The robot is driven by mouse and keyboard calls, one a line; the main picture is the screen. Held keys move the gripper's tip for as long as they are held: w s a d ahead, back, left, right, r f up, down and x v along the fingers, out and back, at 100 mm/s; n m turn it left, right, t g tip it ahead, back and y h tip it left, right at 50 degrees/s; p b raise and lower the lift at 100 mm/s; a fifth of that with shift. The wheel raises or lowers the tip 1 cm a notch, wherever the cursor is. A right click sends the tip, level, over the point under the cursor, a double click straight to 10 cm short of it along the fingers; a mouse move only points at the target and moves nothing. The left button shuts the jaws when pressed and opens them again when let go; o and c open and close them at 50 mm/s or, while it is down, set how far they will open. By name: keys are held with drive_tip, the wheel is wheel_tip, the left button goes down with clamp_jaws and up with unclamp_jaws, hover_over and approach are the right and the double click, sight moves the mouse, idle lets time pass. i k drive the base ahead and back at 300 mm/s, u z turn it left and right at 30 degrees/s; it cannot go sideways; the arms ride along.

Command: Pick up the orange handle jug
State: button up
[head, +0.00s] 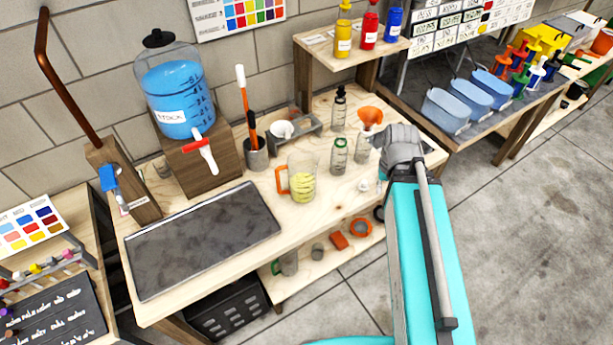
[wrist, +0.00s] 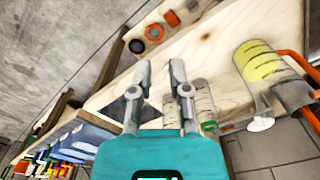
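The orange handle jug (head: 303,183) is clear, holds yellow liquid and stands upright on the wooden bench (head: 240,172). Its orange handle faces left in the head view. In the wrist view the jug (wrist: 258,63) is at the upper right, with its handle near the right edge. My gripper (wrist: 160,72) is open, with its two fingers apart and nothing between them. It is to the right of the jug in the head view and apart from it. My arm hides the fingertips in the head view.
Clear bottles (head: 339,156) stand between the jug and my gripper, near an orange funnel (head: 370,115). A blue-filled dispenser (head: 178,95) on a wooden block, a brush cup (head: 256,155) and a dark mat (head: 200,240) are to the left. A lower shelf (head: 325,262) holds small items.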

sight(301, 166)
drive_tip(key=k, duration=1.3)
drive_tip(key=u, duration=0.2)
drive_tip(key=i, duration=0.85)
drive_tip(key=z, duration=0.1)
